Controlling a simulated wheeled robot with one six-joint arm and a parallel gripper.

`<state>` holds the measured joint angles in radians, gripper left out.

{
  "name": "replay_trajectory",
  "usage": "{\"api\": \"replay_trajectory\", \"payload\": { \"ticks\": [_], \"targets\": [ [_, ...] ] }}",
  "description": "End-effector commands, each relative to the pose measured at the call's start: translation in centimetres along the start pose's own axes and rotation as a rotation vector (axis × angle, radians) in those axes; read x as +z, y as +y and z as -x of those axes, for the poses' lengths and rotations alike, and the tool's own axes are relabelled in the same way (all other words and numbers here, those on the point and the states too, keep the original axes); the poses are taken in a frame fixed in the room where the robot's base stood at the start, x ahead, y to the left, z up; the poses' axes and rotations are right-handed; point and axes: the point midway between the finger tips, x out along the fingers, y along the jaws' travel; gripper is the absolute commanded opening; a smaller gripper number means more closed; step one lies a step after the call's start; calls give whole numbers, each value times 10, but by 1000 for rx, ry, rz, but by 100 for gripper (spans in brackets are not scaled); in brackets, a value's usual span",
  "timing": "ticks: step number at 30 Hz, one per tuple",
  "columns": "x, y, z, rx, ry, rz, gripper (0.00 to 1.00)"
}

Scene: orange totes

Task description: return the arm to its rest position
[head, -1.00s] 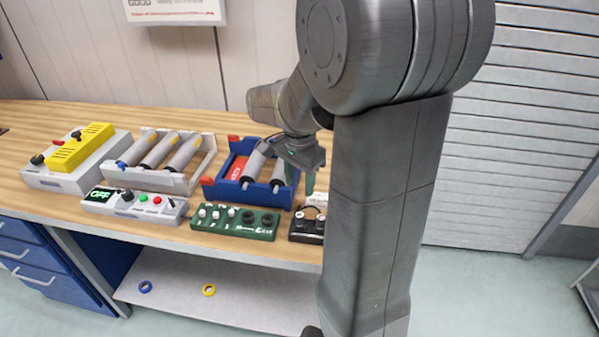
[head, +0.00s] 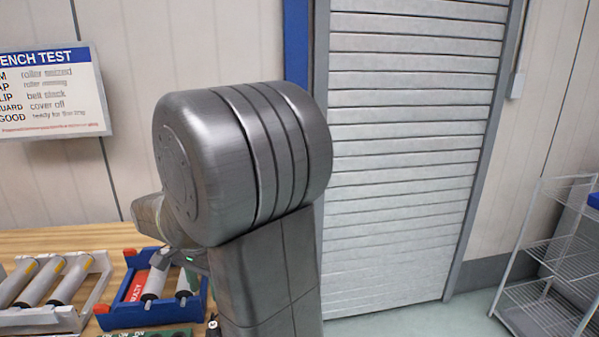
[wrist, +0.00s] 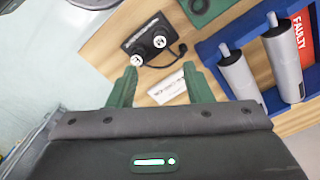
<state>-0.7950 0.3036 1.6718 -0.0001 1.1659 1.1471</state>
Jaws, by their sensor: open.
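My gripper (wrist: 165,90) shows in the wrist view with its two green fingers apart and nothing between them. It is above the wooden bench (wrist: 102,47), over a small white label card (wrist: 168,86). A black box with two white-topped knobs and a cable (wrist: 148,42) lies just past the fingers. In the head view my arm stands in the middle, bent over toward the bench at lower left. The gripper itself is mostly hidden behind the arm there.
A blue tray (head: 113,319) holds grey rollers and a red card; it also shows in the wrist view (wrist: 209,53). A white roller rack (head: 98,267) stands left of it. A wall sign (head: 50,92) hangs behind. A shutter (head: 415,150) and wire shelf (head: 545,252) are at right.

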Motion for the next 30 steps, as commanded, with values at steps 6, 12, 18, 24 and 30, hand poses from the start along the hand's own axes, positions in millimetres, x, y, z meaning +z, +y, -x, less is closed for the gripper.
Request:
{"api": "replay_trajectory", "payload": {
  "ticks": [6, 12, 18, 24, 30],
  "targets": [
    [0, 1, -43, 6, -3, 0, 46],
    [0, 1, -82, 6, -3, 0, 46],
    [0, 1, -110, 3, -1, 0, 46],
    [0, 0, -121, 0, 0, 0, 46],
    [0, 0, -119, 0, 0, 0, 46]
  ]
}}
